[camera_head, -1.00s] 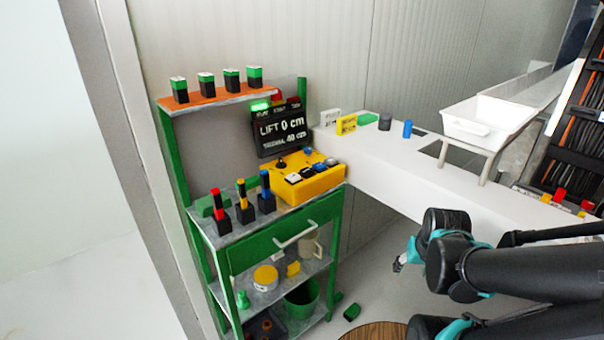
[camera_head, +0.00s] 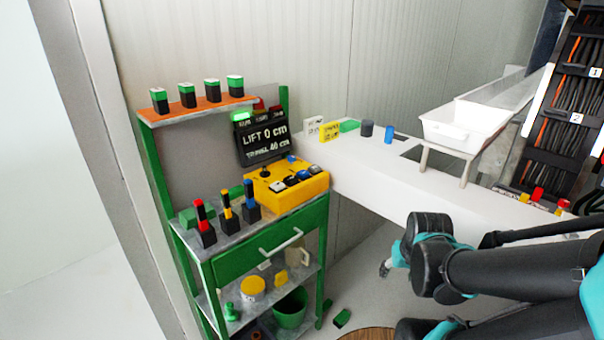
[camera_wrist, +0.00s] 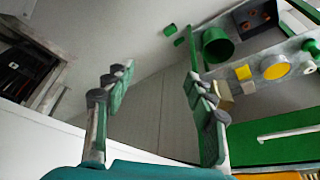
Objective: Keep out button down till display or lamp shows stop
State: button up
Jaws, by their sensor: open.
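A yellow control box (camera_head: 288,186) with several buttons and a small black joystick sits on the green workbench (camera_head: 262,236). Its buttons (camera_head: 300,176) are black, white and blue; I cannot read which is the out button. Behind it a black display (camera_head: 264,137) reads "LIFT 0 cm" and "TRAVEL 40 cm". A green lamp (camera_head: 241,116) is lit on its top left; the red lamps beside it look dark. My gripper (camera_head: 385,267) is right of the bench and apart from the box. In the wrist view my gripper (camera_wrist: 155,95) is open and empty.
A white counter (camera_head: 370,172) runs right from the bench, with small blocks, cylinders and a white tray (camera_head: 465,127). Black-and-coloured posts (camera_head: 227,208) stand left of the box. A green bucket (camera_head: 290,308) is on the lower shelf. Floor shows between bench and arm.

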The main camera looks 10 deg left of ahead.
dwell(0.3)
grip_shut()
dwell(1.4)
